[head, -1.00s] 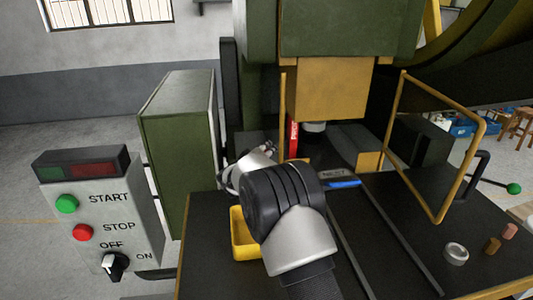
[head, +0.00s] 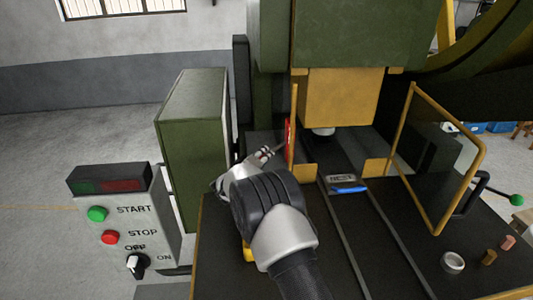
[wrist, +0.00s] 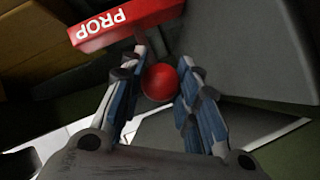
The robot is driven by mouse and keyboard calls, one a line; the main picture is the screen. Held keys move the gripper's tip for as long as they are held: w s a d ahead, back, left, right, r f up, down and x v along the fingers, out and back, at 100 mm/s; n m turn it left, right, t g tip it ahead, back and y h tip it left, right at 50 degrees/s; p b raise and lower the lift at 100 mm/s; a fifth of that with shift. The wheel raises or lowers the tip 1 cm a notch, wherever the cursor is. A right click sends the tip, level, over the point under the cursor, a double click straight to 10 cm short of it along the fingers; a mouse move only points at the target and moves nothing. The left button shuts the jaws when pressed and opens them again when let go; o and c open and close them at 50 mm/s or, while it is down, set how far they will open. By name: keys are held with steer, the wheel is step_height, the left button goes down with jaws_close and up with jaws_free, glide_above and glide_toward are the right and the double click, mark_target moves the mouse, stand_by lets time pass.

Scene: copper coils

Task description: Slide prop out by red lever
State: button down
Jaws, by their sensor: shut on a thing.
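The red prop (wrist: 125,24), lettered PROP, lies at the upper left in the wrist view. Its red ball-ended lever (wrist: 160,83) sits between the fingers of my gripper (wrist: 162,60), which is shut on it. In the head view the upright red prop (head: 288,134) shows beside the left yellow guard post, left of the press ram (head: 338,96). My gripper (head: 267,153) reaches it from the left; my wrist hides part of the hold. The lower end of the prop is hidden in the head view.
Yellow guard frames (head: 411,130) flank the press opening. A blue-fronted slide marked NEST (head: 348,185) lies between rails on the dark table. A green cabinet (head: 192,145) and a control box (head: 125,215) stand left. A metal ring (head: 453,262) lies at the right.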

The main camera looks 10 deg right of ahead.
steer(key=shift+a, duration=0.2)
steer(key=c, duration=1.4)
jaws_free()
steer(key=shift+a, duration=0.15)
steer(key=shift+o, duration=1.1)
steer(key=v, duration=1.2)
